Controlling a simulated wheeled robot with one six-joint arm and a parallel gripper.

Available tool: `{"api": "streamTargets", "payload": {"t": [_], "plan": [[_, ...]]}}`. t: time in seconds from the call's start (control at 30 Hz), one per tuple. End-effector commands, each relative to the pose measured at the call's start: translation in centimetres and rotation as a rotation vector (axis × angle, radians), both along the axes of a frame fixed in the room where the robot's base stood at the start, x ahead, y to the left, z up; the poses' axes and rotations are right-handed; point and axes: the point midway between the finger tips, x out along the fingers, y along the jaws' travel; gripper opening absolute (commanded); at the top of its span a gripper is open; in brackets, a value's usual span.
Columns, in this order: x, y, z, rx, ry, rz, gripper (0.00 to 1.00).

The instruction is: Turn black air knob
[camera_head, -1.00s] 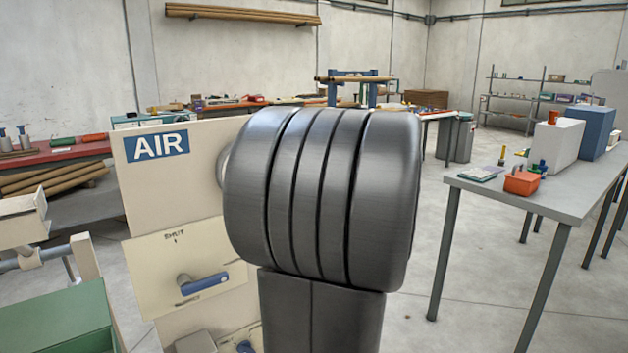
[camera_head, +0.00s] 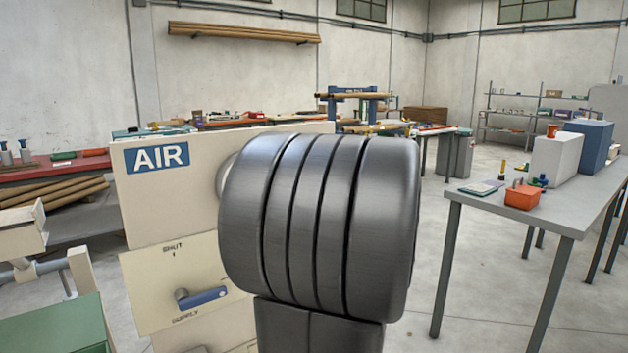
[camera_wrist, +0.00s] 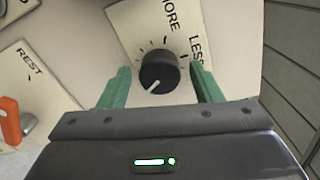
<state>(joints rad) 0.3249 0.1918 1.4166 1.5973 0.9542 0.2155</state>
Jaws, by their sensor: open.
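The black knob (camera_wrist: 158,71) shows in the wrist view on a cream plate (camera_wrist: 127,20) marked MORE and LESS, with tick marks around it. A white pointer line on the knob points to the lower left. My gripper (camera_wrist: 161,76) is open, with one green finger on each side of the knob. A narrow gap shows on both sides, and I cannot tell how deep the fingers reach. In the head view the panel with the blue AIR sign (camera_head: 157,158) stands at the left, and my dark arm hides the knob and gripper.
A blue lever (camera_head: 203,297) sits on the plate marked SHUT and SUPPLY below the AIR sign. In the wrist view an orange handle (camera_wrist: 10,121) is at the left by a REST plate (camera_wrist: 32,75). A grey table (camera_head: 560,205) stands at the right, with open floor before it.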

Motion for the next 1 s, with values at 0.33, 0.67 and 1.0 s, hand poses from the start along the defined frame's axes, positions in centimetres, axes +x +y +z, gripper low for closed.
{"api": "streamTargets", "payload": {"t": [0.33,0.67,1.0], "plan": [[-2.0,-1.6,0.1,0.0,-0.001,-0.005,0.59],[-7.4,-5.5,0.0,0.0,0.0,-0.006,0.59],[-10.7,-7.9,0.0,0.0,0.0,-0.002,0.59]]}}
